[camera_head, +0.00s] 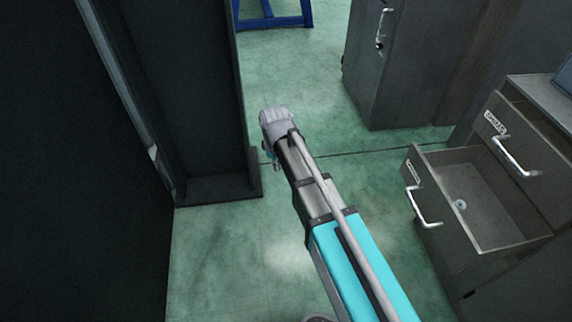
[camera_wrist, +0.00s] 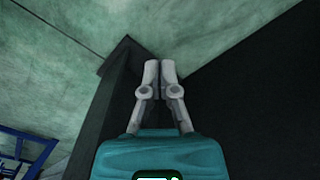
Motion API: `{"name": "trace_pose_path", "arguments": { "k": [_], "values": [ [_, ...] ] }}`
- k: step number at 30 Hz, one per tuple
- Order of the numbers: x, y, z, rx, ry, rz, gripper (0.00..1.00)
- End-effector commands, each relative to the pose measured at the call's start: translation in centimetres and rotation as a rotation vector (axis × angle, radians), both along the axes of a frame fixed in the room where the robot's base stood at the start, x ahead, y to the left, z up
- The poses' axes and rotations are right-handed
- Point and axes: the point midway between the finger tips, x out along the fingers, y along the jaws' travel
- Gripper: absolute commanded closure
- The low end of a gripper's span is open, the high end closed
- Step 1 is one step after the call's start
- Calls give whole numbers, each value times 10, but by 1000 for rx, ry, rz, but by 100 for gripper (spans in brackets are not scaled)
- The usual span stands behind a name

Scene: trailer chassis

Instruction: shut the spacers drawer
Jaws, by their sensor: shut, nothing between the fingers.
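A grey cabinet at the right of the head view has a lower drawer (camera_head: 478,249) pulled well out. It has a pale bar handle (camera_head: 424,207) and a small label too small to read. A small round ring (camera_head: 460,204) lies inside it. The drawer above (camera_head: 518,158) has its own handle and label and appears slightly open. I cannot tell which label reads spacers. My gripper (camera_wrist: 160,70) is shut and empty in the wrist view. In the head view it is mostly hidden at the arm's end, left of the drawers and apart from them.
A tall dark cabinet or panel (camera_head: 190,90) stands close on the left, near my gripper. Another grey cabinet (camera_head: 400,70) stands at the back right. A blue frame (camera_head: 272,18) is at the far back. Green floor (camera_head: 300,75) is clear between them.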

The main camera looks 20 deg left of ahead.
Motion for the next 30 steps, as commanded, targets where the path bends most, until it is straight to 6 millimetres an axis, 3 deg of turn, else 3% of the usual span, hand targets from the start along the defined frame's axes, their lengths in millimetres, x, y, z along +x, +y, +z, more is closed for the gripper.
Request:
{"name": "trace_pose_path", "arguments": {
  "k": [9, 15, 23, 30],
  "values": [
    [36, -107, 0, 2, 2, -294, 100],
    [49, -176, 0, 2, 4, -493, 100],
    [53, -264, 0, 4, 5, -751, 100],
    [46, -341, 0, 5, 7, -988, 100]
  ]
}}
